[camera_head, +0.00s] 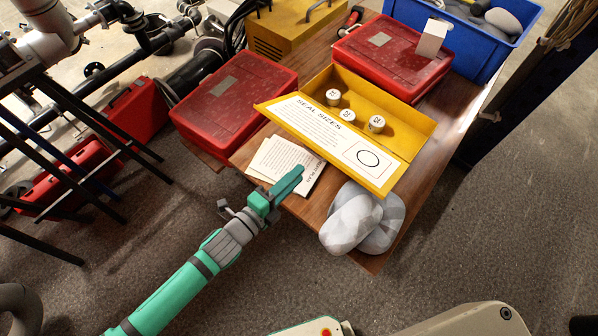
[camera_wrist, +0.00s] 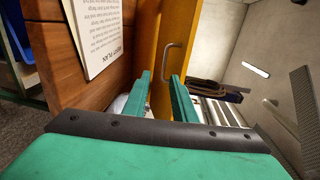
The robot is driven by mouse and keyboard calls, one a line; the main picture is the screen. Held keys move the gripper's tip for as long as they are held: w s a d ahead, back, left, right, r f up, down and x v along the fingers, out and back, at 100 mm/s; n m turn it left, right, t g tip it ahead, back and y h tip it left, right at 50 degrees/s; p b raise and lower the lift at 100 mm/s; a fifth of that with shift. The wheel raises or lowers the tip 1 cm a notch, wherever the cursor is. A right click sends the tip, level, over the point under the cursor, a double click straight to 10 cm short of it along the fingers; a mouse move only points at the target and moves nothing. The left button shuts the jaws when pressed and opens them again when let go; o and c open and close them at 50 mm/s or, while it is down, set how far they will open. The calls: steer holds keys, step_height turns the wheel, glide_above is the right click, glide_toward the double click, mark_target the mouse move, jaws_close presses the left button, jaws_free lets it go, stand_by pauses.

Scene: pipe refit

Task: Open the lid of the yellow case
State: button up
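The yellow case (camera_head: 408,118) sits on the wooden table, and its inside shows with three white labelled caps (camera_head: 347,115). Its lid (camera_head: 322,139) stands open, folded out toward me, with a white "SEAL SIZES" sheet on its inner face. In the wrist view a yellow panel, seemingly the lid's outer side (camera_wrist: 146,45), carries a metal handle (camera_wrist: 166,62). My gripper (camera_head: 298,171) is just in front of the lid's near edge. Its teal fingers (camera_wrist: 160,76) are apart with a gap between them; I see nothing clamped. Whether they touch the lid cannot be told.
White printed sheets (camera_head: 284,163) lie beside my gripper. Grey cloth-like lumps (camera_head: 362,218) sit at the table's near corner. Red cases flank the yellow case at left (camera_head: 235,100) and behind (camera_head: 395,55). A blue bin (camera_head: 478,40) stands at back right. The floor in front is clear.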

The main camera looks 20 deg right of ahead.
steer(key=v, duration=0.8)
steer(key=shift+s+a, duration=0.1)
